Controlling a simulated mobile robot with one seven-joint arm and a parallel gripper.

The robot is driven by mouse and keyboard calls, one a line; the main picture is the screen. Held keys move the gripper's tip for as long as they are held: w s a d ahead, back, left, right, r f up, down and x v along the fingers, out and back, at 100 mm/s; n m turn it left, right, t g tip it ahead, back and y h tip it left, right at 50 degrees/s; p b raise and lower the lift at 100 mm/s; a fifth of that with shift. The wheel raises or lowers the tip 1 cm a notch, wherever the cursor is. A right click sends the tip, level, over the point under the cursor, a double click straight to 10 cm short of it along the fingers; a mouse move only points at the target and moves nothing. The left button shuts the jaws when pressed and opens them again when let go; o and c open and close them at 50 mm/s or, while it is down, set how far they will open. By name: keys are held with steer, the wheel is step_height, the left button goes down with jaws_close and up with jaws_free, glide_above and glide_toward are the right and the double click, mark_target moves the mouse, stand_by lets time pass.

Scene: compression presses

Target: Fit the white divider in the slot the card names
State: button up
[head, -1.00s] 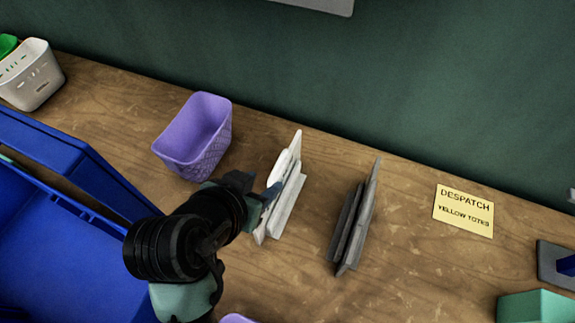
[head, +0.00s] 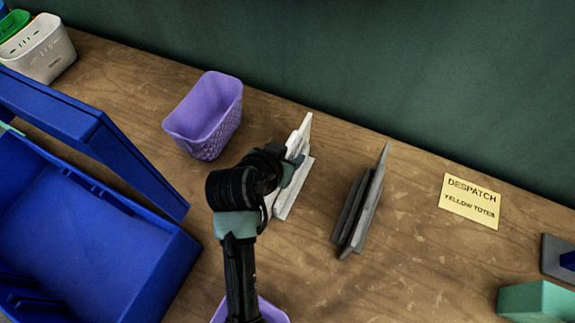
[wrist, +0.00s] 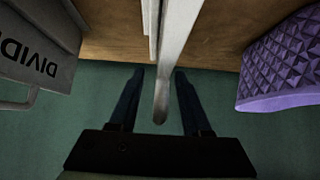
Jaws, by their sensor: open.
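The white divider (head: 302,137) stands upright on a white stand (head: 291,198) on the wooden bench. In the wrist view, a narrow white panel (wrist: 178,40), seen edge-on, reaches down between my two dark fingers. My gripper (head: 297,161) is at the white divider in the head view; it also shows in the wrist view (wrist: 159,75). Its fingers are apart, one on each side of the white edge, with gaps showing. My wrist hides part of the divider and stand. No card naming a slot can be read; a yellow card (head: 471,201) reads "DESPATCH YELLOW TOTES".
A purple basket (head: 206,118) stands left of the white divider. A blue tote (head: 90,235) fills the lower left.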

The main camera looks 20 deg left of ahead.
jaws_close()
stand_by(1.4)
